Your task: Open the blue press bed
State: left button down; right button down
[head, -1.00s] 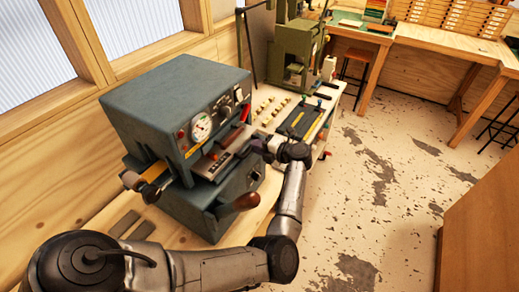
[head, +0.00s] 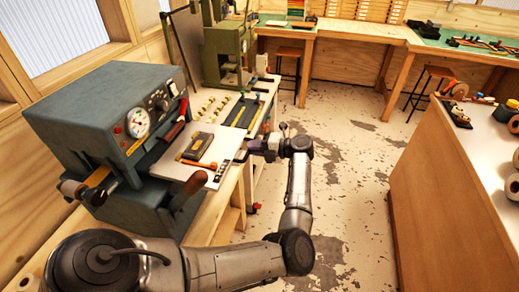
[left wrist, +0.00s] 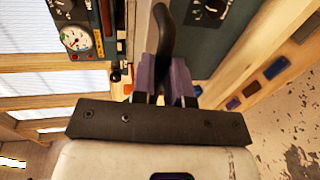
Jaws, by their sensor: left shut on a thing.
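The blue press (head: 110,115) stands at the left of the head view, with a round gauge on its front. Its bed, a pale flat plate (head: 170,170), sticks well out of the front opening, with a dark block and an orange-handled tool on it. My left gripper (head: 258,147) is at the outer end of the bed. In the left wrist view its purple fingers (left wrist: 165,85) are shut on a dark curved handle (left wrist: 164,35). The handle's joint with the bed is hidden. My right gripper is not in view.
A brown-knobbed lever (head: 188,190) projects from the press front, near the bed. A green machine (head: 225,50) and a bench with small parts stand beyond the press. A wooden counter (head: 440,190) is at the right. The floor between is clear.

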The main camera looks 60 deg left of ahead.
pick_arm(q)
jog(key=shift+w+d, duration=0.25)
jog(key=c, duration=1.1)
grip_release()
jog(key=shift+w, duration=0.15)
jog(key=shift+b+v, duration=0.9)
jog(key=shift+v, duration=5.9)
